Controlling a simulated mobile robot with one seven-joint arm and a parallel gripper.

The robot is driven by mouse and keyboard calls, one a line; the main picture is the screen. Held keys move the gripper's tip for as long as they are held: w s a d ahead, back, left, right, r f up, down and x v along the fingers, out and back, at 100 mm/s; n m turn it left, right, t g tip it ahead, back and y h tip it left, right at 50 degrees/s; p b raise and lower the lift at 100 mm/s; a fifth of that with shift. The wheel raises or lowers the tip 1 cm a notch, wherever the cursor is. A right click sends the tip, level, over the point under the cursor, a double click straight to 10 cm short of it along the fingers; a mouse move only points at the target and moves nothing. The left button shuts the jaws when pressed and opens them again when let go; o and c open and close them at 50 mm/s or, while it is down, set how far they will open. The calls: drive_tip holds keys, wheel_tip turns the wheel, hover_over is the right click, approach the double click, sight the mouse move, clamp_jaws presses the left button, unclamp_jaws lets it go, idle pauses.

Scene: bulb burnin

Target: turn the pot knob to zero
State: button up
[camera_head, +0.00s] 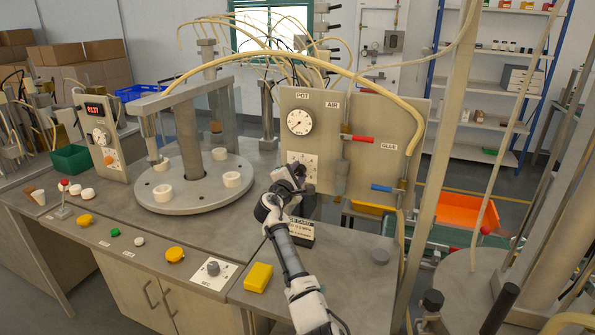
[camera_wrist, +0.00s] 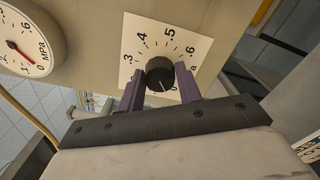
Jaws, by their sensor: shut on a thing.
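The pot knob (camera_wrist: 160,72) is a round black knob on a white dial plate (camera_wrist: 128,62) marked .3, .4, .5, .6 and 0. The fingers of my gripper (camera_wrist: 161,83) are shut on the knob from its two sides. A pale mark on the knob's lower edge points down toward the 0. In the head view the dial plate (camera_head: 309,160) is on the upright panel below the POT gauge (camera_head: 300,122). There my gripper (camera_head: 294,174) is in front of the plate and hides most of the knob.
The panel (camera_head: 370,120) also carries a red AIR lever (camera_head: 358,139) and a blue lever (camera_head: 382,188). A round turntable (camera_head: 193,195) is on the left; a yellow block (camera_head: 258,277) lies near the front edge.

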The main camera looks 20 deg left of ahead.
drive_tip(key=shift+f+n, duration=0.1)
drive_tip(key=shift+n, duration=0.6)
drive_tip(key=o, duration=1)
drive_tip(key=s+b, duration=0.2)
drive_tip(key=s, duration=0.5)
drive_tip(key=s+b, duration=0.2)
drive_tip(key=s, duration=0.5)
drive_tip(key=shift+a, duration=0.2)
